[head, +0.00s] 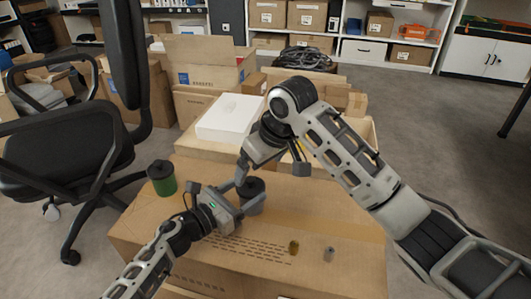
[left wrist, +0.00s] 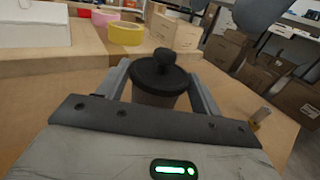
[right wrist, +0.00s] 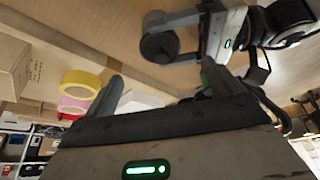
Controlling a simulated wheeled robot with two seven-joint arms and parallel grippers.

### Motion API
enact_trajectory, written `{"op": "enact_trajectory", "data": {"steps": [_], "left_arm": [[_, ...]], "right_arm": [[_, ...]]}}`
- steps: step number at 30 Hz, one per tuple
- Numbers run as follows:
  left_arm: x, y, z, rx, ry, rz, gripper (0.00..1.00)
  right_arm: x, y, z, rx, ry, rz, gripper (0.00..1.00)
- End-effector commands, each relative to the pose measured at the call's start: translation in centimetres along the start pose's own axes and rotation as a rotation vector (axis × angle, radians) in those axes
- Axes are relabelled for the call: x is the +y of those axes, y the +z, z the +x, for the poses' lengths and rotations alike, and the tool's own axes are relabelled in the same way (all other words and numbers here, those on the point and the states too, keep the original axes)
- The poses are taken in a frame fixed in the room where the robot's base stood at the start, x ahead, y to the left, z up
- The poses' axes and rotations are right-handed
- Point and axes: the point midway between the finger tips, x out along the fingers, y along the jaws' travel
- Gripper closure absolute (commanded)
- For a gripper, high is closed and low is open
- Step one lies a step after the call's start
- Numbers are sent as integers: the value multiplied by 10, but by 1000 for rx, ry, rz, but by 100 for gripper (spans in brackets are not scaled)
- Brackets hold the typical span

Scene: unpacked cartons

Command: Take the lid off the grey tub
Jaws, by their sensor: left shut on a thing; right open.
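The grey tub (head: 253,207) stands upright on the large cardboard carton, with its black knobbed lid (head: 251,187) on top. My left gripper (head: 239,202) is shut on the tub's body from the side, below the lid. In the left wrist view the tub (left wrist: 154,98) sits between the fingers and the lid (left wrist: 158,76) is seated above them. My right gripper (head: 243,170) is above and just behind the tub, pointing down.
A green tub (head: 164,185) with a black lid stands at the carton's left corner. A small olive-coloured item (head: 294,247) and a grey cylinder (head: 328,255) stand at front right. A white box (head: 230,118) lies behind. Yellow tape (left wrist: 126,34) and pink tape (left wrist: 104,18) are nearby.

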Motion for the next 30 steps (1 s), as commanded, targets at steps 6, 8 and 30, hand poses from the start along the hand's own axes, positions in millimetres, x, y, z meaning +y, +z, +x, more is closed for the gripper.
{"op": "enact_trajectory", "data": {"steps": [6,8,30], "left_arm": [[0,0,0,1,1,0,76],[0,0,0,1,0,0,76],[0,0,0,1,1,0,76]], "right_arm": [[-1,0,42,-4,-2,2,8],[-1,1,51,-4,-2,1,8],[0,0,74,0,0,0,58]]}}
